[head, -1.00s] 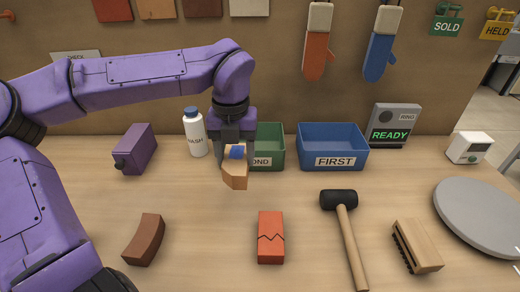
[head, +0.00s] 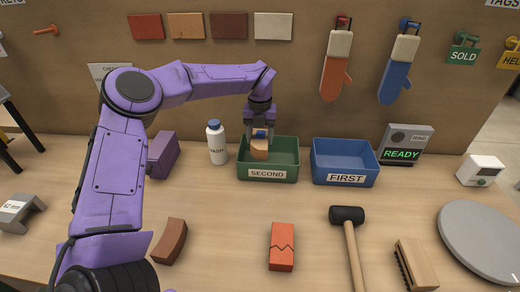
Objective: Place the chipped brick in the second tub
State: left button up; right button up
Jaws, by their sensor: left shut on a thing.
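My left gripper (head: 259,134) points down and is shut on a tan brick (head: 260,150) with a cut-off corner, the chipped brick, which has a blue patch on top. The brick shows inside the outline of the green tub (head: 266,174) labelled SECOND, in front of its back wall. I cannot tell whether it touches the tub's floor. The blue tub (head: 345,179) labelled FIRST stands just to the right and looks empty. My right gripper is not in view.
A white bottle (head: 217,144) stands close left of the green tub. An orange brick (head: 282,247) with a zigzag crack, a brown curved brick (head: 170,241), a mallet (head: 349,235) and a brush (head: 415,264) lie in front. A grey disc (head: 483,240) lies at right.

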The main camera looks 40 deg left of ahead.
aim_at(260, 138)
pick_arm(q)
notch_tip(260, 138, down, 7)
jog(key=shift+w+r+p, duration=0.1)
jog(key=shift+p, duration=1)
jog(key=shift+w+a+f, duration=0.1)
jog(key=shift+f, duration=0.2)
jog(key=shift+f+b, duration=0.25)
jog(key=shift+b, duration=0.15)
jog(key=o, duration=1.4)
jog(key=shift+o, duration=0.2)
jog(key=shift+r, duration=0.1)
jog(key=shift+r+p, duration=0.3)
jog(key=shift+p, duration=0.1)
jog(key=shift+r+b, duration=0.3)
jog(key=shift+b, duration=0.1)
notch_tip(260, 138, up, 11)
jog(key=shift+r+b, duration=0.1)
jog(key=shift+b, duration=1)
